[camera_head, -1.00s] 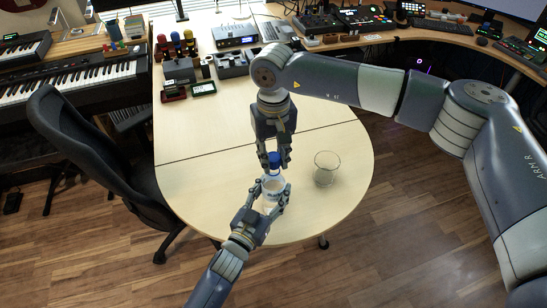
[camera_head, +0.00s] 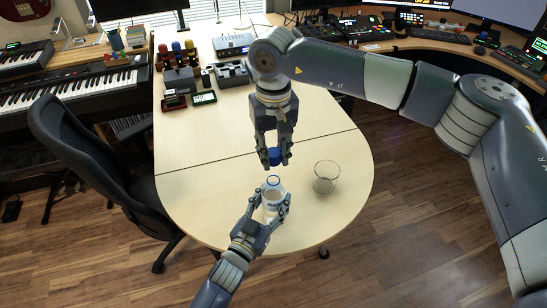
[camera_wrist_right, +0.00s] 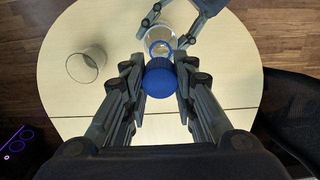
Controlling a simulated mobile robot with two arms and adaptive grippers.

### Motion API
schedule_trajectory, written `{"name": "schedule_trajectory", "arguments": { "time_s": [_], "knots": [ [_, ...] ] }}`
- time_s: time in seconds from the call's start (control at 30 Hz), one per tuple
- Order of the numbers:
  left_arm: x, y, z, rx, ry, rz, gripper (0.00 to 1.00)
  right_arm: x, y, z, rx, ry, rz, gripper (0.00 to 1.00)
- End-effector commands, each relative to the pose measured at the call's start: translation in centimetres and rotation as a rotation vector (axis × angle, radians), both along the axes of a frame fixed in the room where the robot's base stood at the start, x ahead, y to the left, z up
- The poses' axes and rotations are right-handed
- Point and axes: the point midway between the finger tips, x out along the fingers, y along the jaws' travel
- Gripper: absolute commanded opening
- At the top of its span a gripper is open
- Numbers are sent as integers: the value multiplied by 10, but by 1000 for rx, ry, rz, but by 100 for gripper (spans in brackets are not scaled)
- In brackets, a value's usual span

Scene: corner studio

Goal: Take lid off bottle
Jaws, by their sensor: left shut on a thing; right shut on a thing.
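The bottle (camera_head: 272,195) is white and clear with a light label and a blue ring at its open mouth. It stands near the table's front edge, and it also shows in the right wrist view (camera_wrist_right: 159,40). My left gripper (camera_head: 273,207) is shut around the bottle's body. The blue lid (camera_head: 275,156) is apart from the bottle, a little above its mouth. My right gripper (camera_head: 274,162) is shut on the lid from above. In the right wrist view the lid (camera_wrist_right: 159,78) sits between the fingertips.
An empty clear glass beaker (camera_head: 326,177) stands on the light round-ended table (camera_head: 215,195), right of the bottle. Small devices (camera_head: 180,80) crowd the table's back left. A black office chair (camera_head: 95,165) is at the left edge.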

Motion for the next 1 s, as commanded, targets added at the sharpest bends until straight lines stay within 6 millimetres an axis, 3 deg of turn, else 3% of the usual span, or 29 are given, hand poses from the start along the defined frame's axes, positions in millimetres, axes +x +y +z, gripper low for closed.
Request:
{"name": "schedule_trajectory", "arguments": {
  "time_s": [0.1, 0.13, 0.23, 0.67, 1.0],
  "knots": [
    [0, 0, -1, 0, 3, 0, 0, 0, 0, -1, 0, 1, 0, 0],
    [0, 0, -1, 0, 3, 0, 52, 0, 0, -1, 0, 1, 0, 0],
    [0, 0, -1, 0, 3, 0, 74, 0, 0, -1, 0, 1, 0, 0],
    [-5, 3, -1, 1, 2, 0, 74, 0, 0, -1, 0, 1, 0, 0],
    [-63, 32, -2, 1, 5, 0, 74, 0, 0, -1, 0, 1, 0, 0]
  ]
}}
